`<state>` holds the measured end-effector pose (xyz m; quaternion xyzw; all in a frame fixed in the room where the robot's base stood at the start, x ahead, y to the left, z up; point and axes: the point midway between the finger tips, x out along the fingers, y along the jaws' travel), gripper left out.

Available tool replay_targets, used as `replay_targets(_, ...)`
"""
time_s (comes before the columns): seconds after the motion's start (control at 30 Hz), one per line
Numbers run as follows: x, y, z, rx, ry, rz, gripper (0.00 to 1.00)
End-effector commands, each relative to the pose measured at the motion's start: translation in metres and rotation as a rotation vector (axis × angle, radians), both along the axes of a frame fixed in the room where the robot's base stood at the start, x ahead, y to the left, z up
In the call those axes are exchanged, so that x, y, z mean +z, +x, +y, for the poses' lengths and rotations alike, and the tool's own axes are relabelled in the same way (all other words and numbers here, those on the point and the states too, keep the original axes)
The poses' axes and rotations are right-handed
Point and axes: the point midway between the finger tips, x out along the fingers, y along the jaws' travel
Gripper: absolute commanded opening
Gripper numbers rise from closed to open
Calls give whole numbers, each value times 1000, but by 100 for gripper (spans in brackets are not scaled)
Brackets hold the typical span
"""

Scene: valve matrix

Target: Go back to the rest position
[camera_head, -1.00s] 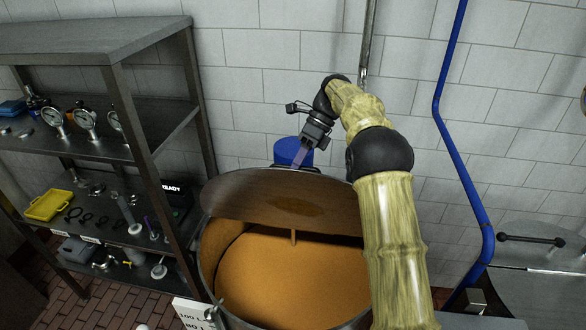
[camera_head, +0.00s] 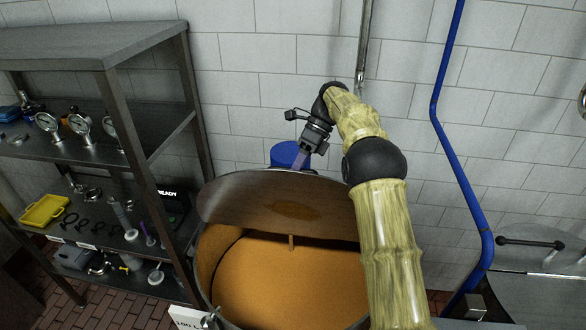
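My gripper (camera_head: 301,158) hangs at the end of my bent arm, pointing down and left, above the back of a large round metal tank. A slim purple part shows at its tip; I cannot tell whether it is a finger or a held thing, nor how far the fingers are apart. Behind the tip is a blue cylinder (camera_head: 284,152), partly hidden by the tank's raised lid (camera_head: 250,196). The tank (camera_head: 205,262) holds an orange-brown mass (camera_head: 280,285). My forearm covers the tank's right side.
A dark metal shelf rack (camera_head: 120,95) with gauges (camera_head: 80,124), a yellow tray (camera_head: 44,210) and small parts stands at the left. A blue pipe (camera_head: 452,140) runs down the tiled wall at the right. A metal unit with a dark handle (camera_head: 530,242) is at the lower right.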

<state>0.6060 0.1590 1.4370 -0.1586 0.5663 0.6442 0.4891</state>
Motion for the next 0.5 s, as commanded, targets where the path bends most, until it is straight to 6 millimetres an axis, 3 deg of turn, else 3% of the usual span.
replay_targets(0.27,4,-1,-3,3,0,-8,34)
replay_targets(0.37,9,-3,-19,3,-14,-29,34)
replay_targets(0.5,22,-12,-61,8,-46,-79,34)
